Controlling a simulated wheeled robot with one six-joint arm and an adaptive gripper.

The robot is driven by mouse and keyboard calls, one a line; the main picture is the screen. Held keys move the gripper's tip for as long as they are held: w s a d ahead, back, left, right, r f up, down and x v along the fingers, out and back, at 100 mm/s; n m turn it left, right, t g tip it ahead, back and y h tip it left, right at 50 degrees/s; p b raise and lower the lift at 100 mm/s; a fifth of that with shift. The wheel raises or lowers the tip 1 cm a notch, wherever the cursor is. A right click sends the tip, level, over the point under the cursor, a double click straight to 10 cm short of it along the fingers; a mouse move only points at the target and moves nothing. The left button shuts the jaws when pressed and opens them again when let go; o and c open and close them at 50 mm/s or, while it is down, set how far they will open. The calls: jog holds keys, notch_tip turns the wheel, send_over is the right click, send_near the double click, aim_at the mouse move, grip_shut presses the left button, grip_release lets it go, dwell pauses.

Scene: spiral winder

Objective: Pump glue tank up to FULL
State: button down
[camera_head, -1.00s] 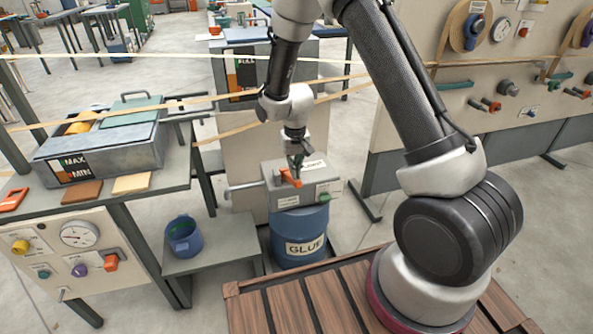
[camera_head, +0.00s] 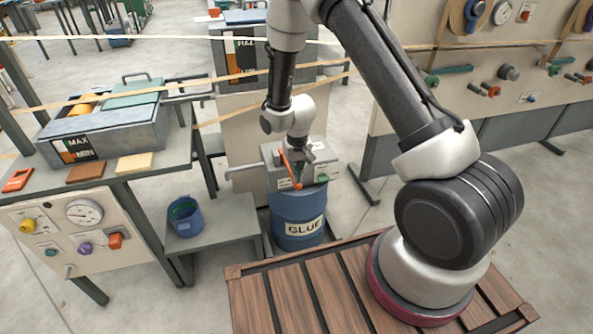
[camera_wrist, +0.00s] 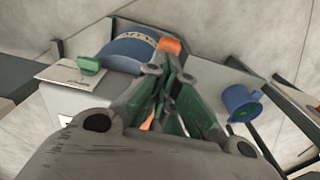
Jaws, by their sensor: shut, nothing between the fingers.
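The blue GLUE drum (camera_head: 298,228) stands on the floor beyond the wooden platform, with a grey pump box (camera_head: 272,178) on top. The pump's orange lever (camera_head: 290,170) slants down toward the drum's front. My gripper (camera_head: 299,182) is at the lever, fingers pointing down and shut. In the wrist view my gripper (camera_wrist: 172,75) has its green-padded fingers together, with an orange lever piece (camera_wrist: 170,46) just past the tips. I cannot tell whether they touch. The grey tank (camera_head: 220,78) with a FULL gauge (camera_head: 240,56) stands behind; its level is unclear.
A green knob (camera_head: 322,178) is on the pump box's right. A blue bucket (camera_head: 185,217) sits on a low stand (camera_head: 225,236) left of the drum. A MAX/MIN glue tray (camera_head: 110,132) is on the left bench. Paper strips cross above the pump.

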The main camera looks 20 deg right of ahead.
dwell(0.4)
jog(key=shift+r, duration=0.3)
jog(key=r, duration=0.4)
jog(key=shift+s+r, duration=0.3)
jog(key=s+r, duration=0.5)
jog(key=r, duration=0.2)
jog(key=shift+w+r, duration=0.1)
dwell(0.8)
